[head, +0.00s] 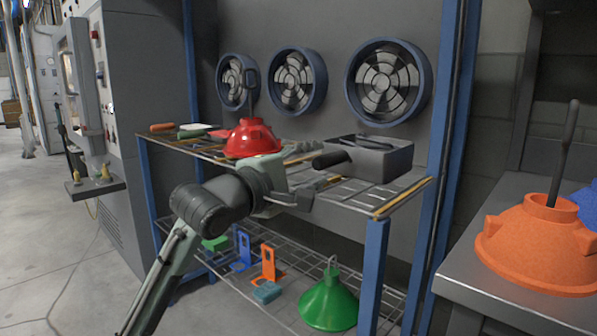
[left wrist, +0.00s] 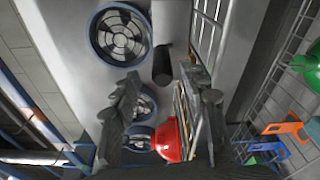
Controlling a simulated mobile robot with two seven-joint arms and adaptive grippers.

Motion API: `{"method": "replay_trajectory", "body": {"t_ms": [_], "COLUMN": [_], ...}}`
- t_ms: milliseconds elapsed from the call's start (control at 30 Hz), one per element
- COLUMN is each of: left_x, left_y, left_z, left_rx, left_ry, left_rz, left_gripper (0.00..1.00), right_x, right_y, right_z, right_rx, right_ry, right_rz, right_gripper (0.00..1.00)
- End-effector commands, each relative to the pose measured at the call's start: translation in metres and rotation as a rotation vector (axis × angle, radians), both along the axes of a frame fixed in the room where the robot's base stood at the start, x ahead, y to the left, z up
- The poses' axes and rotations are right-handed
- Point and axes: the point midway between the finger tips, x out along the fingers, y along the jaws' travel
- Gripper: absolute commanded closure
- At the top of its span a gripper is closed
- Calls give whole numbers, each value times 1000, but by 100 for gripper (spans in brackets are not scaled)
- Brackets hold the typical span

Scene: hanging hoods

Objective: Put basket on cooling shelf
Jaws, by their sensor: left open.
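The grey basket (head: 378,160) with a black handle sits at the right end of the upper shelf (head: 352,199), in front of the fans. Its handle (head: 330,160) points left. My left gripper (head: 318,187) is open and empty, just left of the basket and below the handle's end in the head view. In the left wrist view the open fingers frame the dark handle (left wrist: 163,66), which lies beyond the fingertips with a gap. The basket body shows only partly at the top of that view. My right gripper is not in view.
A red hood (head: 253,138) stands on the upper shelf behind my left arm. The lower rack holds a green hood (head: 328,303) and orange and blue brackets. An orange hood (head: 541,247) stands on the right-hand table. Blue posts (head: 374,270) bound the shelf.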

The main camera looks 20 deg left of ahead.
Motion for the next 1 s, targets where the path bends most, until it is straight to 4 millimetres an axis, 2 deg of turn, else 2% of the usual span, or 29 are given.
{"method": "replay_trajectory", "body": {"t_ms": [100,200,467,567,667,767,800,867,900,1000], "left_x": [-23,-37,-48,-48,-51,-66,-78,-100,-117,-166], "left_y": [5,9,12,12,12,14,15,17,19,22], "left_z": [-1,0,0,-16,-63,-140,-174,-224,-255,-321], "left_rx": [0,-1,1,51,220,517,658,875,1016,1333], "left_ry": [1,0,2,21,79,181,227,298,344,439], "left_rz": [0,0,1,7,17,2,-21,-81,-134,-308], "left_gripper": [56,56,56,56,56,56,56,56,56,56], "right_x": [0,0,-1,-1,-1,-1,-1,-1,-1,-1], "right_y": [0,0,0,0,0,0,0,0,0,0], "right_z": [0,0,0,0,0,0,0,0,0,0], "right_rx": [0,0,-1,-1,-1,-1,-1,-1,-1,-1], "right_ry": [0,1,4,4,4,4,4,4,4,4], "right_rz": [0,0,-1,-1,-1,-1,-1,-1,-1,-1], "right_gripper": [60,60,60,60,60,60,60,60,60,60]}}
